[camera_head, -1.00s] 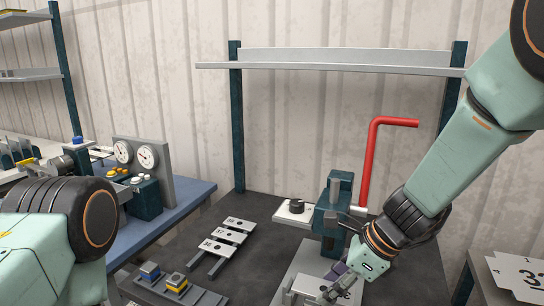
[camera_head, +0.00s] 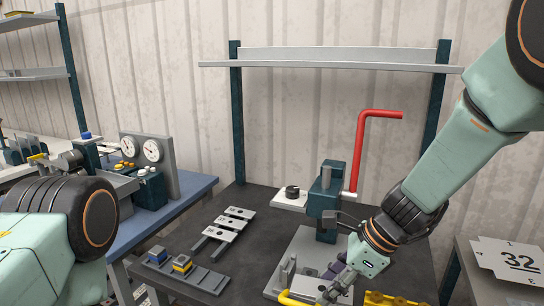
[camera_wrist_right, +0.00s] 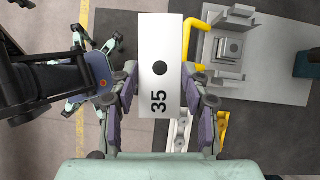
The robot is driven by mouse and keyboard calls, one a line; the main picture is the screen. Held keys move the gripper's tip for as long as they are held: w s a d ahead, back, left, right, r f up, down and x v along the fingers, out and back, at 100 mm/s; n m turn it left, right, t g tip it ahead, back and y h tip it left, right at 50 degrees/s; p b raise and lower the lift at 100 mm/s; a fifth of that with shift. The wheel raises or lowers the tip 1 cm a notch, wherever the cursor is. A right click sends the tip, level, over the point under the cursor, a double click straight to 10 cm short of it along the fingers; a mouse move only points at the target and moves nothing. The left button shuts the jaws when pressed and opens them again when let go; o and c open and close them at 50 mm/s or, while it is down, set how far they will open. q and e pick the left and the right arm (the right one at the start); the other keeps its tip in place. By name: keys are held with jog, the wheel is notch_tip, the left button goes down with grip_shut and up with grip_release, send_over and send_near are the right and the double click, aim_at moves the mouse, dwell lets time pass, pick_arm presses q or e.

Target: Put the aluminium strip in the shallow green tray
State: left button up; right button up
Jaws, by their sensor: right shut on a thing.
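A pale, flat strip marked 35 with a dark round spot (camera_wrist_right: 160,30) is held in my right gripper (camera_wrist_right: 160,92), between its two fingers in the right wrist view. The strip overhangs the bench edge there. In the head view my right gripper (camera_head: 338,287) is low, in front of the panel bender (camera_head: 325,200), and the strip is hard to pick out. No shallow green tray can be made out in either view. My left arm shows at the left, but its gripper is out of frame.
A rack with several pale strips (camera_head: 228,228) lies left of the bender. A grey rail (camera_head: 196,277) with small blocks is at the front. A yellow bar (camera_wrist_right: 190,38) and a yellow holder (camera_wrist_right: 222,128) are close right of the strip. A red handle (camera_head: 361,150) rises behind.

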jog(key=n, duration=0.1)
jog(key=s+n+g, duration=0.1)
jog(key=shift+s+a+r+n, duration=0.15)
jog(key=shift+s+a+n, duration=0.1)
jog(key=shift+n, duration=0.15)
jog(key=s+d+f+n+g+h+b, duration=0.3)
jog(key=s+f+n+b, duration=0.2)
jog(key=f+n, duration=0.4)
jog(key=s+d+f+n+g+h+b, duration=0.2)
jog(key=s+d+f+n+g+b, duration=0.1)
jog(key=s+f+n+b, duration=0.2)
notch_tip(320, 180, down, 4)
jog(key=n+b, duration=0.2)
jog(key=n, duration=0.2)
jog(key=shift+d+n+g+h+b, duration=0.3)
jog(key=shift+g+h+b, duration=0.1)
jog(key=shift+w+f, duration=0.1)
jog(key=shift+f, duration=0.1)
